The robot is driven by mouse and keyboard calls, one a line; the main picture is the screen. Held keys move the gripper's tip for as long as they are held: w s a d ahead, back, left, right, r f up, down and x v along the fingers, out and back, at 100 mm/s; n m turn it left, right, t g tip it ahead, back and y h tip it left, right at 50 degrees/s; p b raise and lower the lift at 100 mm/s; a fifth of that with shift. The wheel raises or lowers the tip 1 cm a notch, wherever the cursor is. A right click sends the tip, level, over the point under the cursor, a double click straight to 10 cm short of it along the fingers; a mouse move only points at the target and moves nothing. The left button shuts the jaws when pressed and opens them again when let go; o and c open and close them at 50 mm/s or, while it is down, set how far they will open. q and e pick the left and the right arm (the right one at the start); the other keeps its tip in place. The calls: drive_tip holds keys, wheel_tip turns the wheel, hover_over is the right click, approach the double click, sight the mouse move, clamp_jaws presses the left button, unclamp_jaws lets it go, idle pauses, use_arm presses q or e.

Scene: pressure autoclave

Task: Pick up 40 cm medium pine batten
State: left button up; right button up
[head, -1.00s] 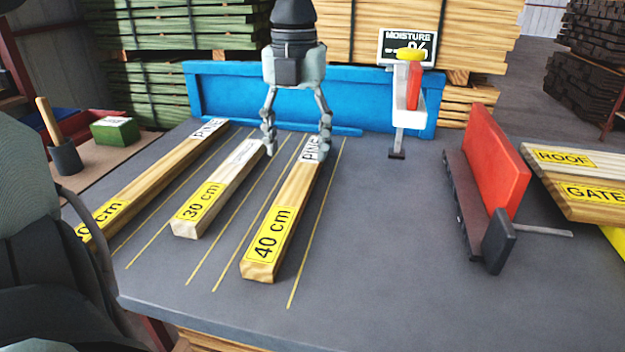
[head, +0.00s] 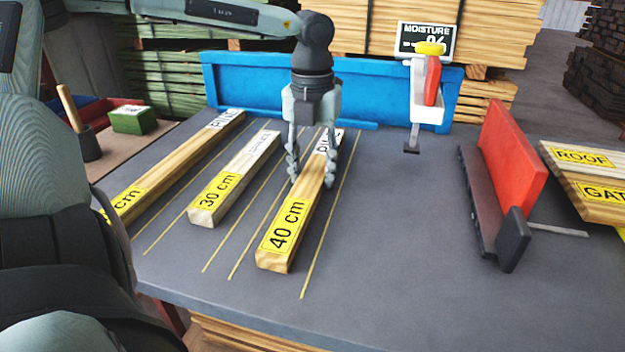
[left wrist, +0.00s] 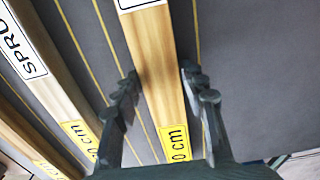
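The 40 cm pine batten (head: 294,218) lies on the grey bench, with a yellow "40 cm" label at its near end and a white "PINE" label at its far end. My left gripper (head: 312,183) points down over the batten's far half, with one finger on each side of it. In the left wrist view, the batten (left wrist: 153,70) runs between the two open fingers (left wrist: 162,82), with gaps on both sides. Part of the white label is hidden behind the fingers. My right gripper is not in view.
The 30 cm batten (head: 233,182) lies close to the left, and a longer pine batten (head: 172,178) lies beyond it. A blue rail (head: 380,90) closes the back. A red fence (head: 512,165) stands right; the bench between is clear.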

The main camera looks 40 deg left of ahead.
use_arm(q)
drive_tip(key=c, duration=0.7)
clamp_jaws()
drive_tip(key=shift+r, duration=0.15)
